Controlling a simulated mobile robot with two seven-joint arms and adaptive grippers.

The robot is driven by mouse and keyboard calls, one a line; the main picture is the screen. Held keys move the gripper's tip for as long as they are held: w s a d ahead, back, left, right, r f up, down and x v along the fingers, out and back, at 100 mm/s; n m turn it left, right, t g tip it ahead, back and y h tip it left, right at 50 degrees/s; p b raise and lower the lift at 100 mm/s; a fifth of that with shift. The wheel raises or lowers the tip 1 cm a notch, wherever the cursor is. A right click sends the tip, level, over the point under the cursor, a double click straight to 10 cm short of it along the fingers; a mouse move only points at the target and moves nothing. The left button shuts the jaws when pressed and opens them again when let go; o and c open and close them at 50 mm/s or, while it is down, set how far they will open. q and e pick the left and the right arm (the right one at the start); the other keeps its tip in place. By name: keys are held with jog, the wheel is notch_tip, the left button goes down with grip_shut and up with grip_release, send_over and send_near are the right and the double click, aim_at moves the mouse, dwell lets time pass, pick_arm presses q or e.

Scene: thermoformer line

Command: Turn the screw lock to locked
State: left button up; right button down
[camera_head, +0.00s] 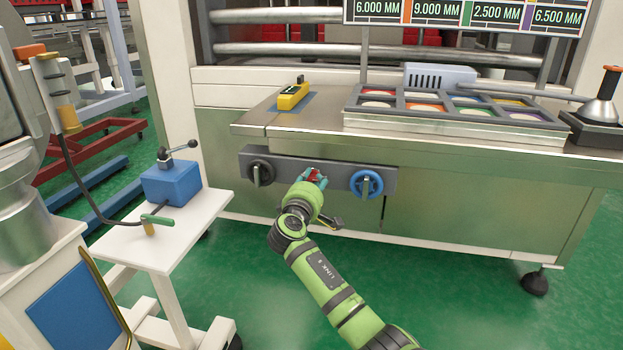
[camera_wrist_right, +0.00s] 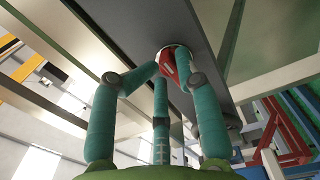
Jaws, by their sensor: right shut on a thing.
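A grey panel (camera_head: 338,180) on the front of the steel bench carries a row of turning controls. A black knob (camera_head: 260,173) sits at its left and a blue handwheel (camera_head: 366,184) at its right. Between them is a small red knob (camera_head: 314,174), mostly hidden by my right gripper (camera_head: 312,178). In the right wrist view the teal fingers (camera_wrist_right: 168,76) close around the red knob (camera_wrist_right: 168,62), which sits on a pale round base. Which control is the screw lock is not labelled. My left gripper is not in view.
A yellow device (camera_head: 293,96) and a tray of coloured discs (camera_head: 455,130) are on the bench top. A white side table (camera_head: 170,240) with a blue box (camera_head: 171,184) stands at the left. The green floor before the bench is clear.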

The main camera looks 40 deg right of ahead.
jog(key=shift+w+a+n+p, duration=0.35)
jog(key=shift+a+n+p, duration=0.2)
jog(key=shift+n+p, duration=0.2)
jog(key=shift+a+n+p, duration=0.1)
jog(key=shift+n+p, duration=0.75)
jog(key=shift+p, duration=0.1)
jog(key=c, duration=0.8)
grip_release()
jog(key=shift+w+f, duration=0.25)
jog(key=shift+c, duration=0.2)
jog(key=shift+o, duration=0.6)
jog(key=shift+w+f, duration=0.35)
jog(key=shift+w, duration=0.2)
jog(key=shift+s+d+r, duration=0.2)
jog(key=shift+s+r, duration=0.15)
jog(key=shift+s, duration=0.05)
jog(key=shift+s+a+f, duration=0.15)
jog(key=shift+s+a, duration=0.1)
jog(key=shift+a, duration=0.1)
jog(key=v, duration=1.1)
jog(key=shift+s, duration=0.1)
